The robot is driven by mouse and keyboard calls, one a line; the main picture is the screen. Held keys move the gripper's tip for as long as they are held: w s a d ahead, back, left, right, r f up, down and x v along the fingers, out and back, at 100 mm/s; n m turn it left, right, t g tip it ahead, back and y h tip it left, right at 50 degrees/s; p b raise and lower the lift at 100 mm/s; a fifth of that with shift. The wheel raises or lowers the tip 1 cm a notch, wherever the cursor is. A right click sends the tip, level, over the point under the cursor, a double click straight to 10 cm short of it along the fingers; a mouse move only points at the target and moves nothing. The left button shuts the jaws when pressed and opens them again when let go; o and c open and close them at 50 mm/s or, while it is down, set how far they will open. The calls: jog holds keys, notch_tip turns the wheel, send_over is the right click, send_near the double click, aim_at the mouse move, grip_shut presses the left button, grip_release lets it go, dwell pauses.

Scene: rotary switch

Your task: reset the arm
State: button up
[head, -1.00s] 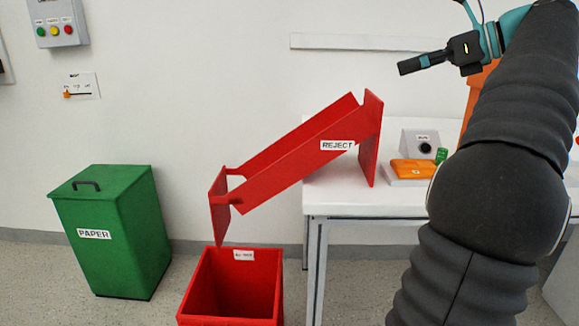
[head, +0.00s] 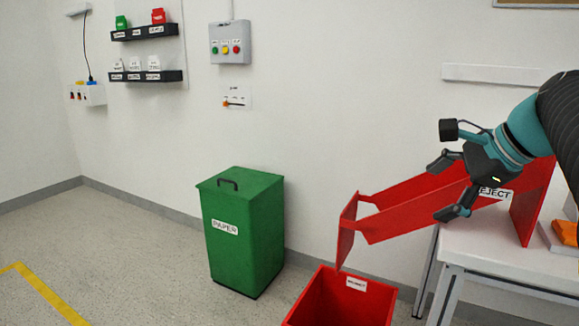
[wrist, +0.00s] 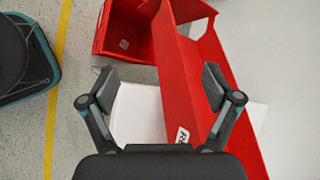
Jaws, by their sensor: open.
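My gripper (head: 449,187) is open and empty. In the head view it hangs at the right, in front of the red reject chute (head: 410,205), and covers part of its label. In the wrist view my gripper (wrist: 158,88) has its two fingers wide apart, with the red chute (wrist: 185,75) beyond and to the right of the middle. A rotary switch (head: 236,103) with an orange end is on the wall plate below the grey button box.
A red bin (head: 345,300) stands below the chute. A white table (head: 490,262) carries the chute at the right. A green paper bin (head: 243,235) stands by the wall. A grey box with coloured buttons (head: 230,44) and shelves (head: 146,76) hang on the wall. The floor at left is clear.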

jog(key=s+a+f+n+h, duration=0.1)
jog(key=s+a+f+n, duration=0.3)
jog(key=s+f+n, duration=0.1)
jog(key=s+a+f+n+g+h, duration=0.1)
jog(key=s+a+f+n, duration=0.3)
jog(key=f+n, duration=0.4)
jog(key=s+a+f+n+h, duration=0.2)
jog(key=s+a+f+n, duration=0.3)
jog(key=f, duration=0.3)
jog(key=shift+s+a+f+n+g, duration=0.15)
jog(key=shift+s+f+n+g, duration=0.2)
jog(key=shift+n, duration=0.35)
